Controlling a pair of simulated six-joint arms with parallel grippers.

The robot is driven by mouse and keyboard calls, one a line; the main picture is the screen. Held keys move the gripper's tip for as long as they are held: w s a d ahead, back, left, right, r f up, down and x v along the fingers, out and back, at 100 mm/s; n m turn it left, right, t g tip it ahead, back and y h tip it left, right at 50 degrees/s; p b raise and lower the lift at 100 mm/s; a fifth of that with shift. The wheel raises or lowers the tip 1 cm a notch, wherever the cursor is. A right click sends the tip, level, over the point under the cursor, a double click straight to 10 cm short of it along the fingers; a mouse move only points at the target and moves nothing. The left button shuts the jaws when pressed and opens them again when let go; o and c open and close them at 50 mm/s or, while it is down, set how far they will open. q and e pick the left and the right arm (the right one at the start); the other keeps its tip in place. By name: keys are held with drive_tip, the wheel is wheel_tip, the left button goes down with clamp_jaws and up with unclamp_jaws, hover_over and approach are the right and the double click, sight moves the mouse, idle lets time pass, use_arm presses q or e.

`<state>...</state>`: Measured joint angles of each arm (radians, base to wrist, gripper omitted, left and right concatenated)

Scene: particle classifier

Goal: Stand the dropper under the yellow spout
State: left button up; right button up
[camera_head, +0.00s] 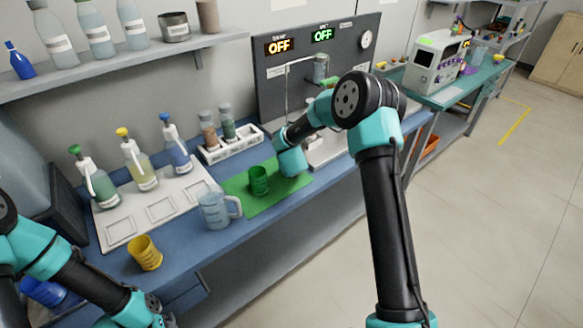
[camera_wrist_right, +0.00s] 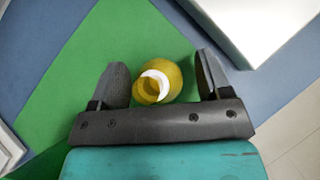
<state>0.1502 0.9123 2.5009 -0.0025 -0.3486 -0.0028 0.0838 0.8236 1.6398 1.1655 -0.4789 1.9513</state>
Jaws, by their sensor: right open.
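A small round yellow object (camera_wrist_right: 171,78) with a white ring or opening shows from above on the green mat in the right wrist view; I cannot tell whether it is the dropper. My right gripper (camera_wrist_right: 165,88) is open, its fingers on either side of it. In the head view my right arm hides that spot, and its wrist (camera_head: 292,163) hangs over the mat. A bottle with a yellow pump top (camera_head: 123,132) stands at the back of a white tray, between green-topped and blue-topped ones. My left arm (camera_head: 65,270) is at lower left; its gripper is out of frame.
On the green mat (camera_head: 238,207) stands a green cup (camera_head: 258,181), with a clear jug (camera_head: 214,211) close by. A yellow cup (camera_head: 145,253) stands before the white tray (camera_head: 160,209). A white rack (camera_head: 229,146) of vials and a panel (camera_head: 350,65) stand behind.

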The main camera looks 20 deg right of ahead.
drive_tip(key=c, duration=1.1)
drive_tip(key=shift+o, duration=0.2)
drive_tip(key=shift+r, duration=1.3)
drive_tip(key=s+a, duration=0.2)
drive_tip(key=s, duration=0.3)
drive_tip(key=s+a+r, duration=0.1)
drive_tip(key=s+a, duration=0.1)
drive_tip(key=s, duration=0.2)
drive_tip(key=s+a+r, duration=0.1)
drive_tip(key=s+a, duration=0.1)
drive_tip(key=s, duration=0.3)
drive_tip(key=shift+s+a+r, duration=0.2)
drive_tip(key=shift+s+a, duration=0.05)
drive_tip(key=shift+s, duration=0.1)
drive_tip(key=shift+w, duration=0.1)
drive_tip(key=w+a+r, duration=0.2)
drive_tip(key=a+r, duration=0.2)
drive_tip(key=r, duration=0.2)
drive_tip(key=shift+w+a+r+n+y, duration=0.2)
drive_tip(key=shift+a+n+y, duration=0.1)
drive_tip(key=shift+a+n, duration=0.1)
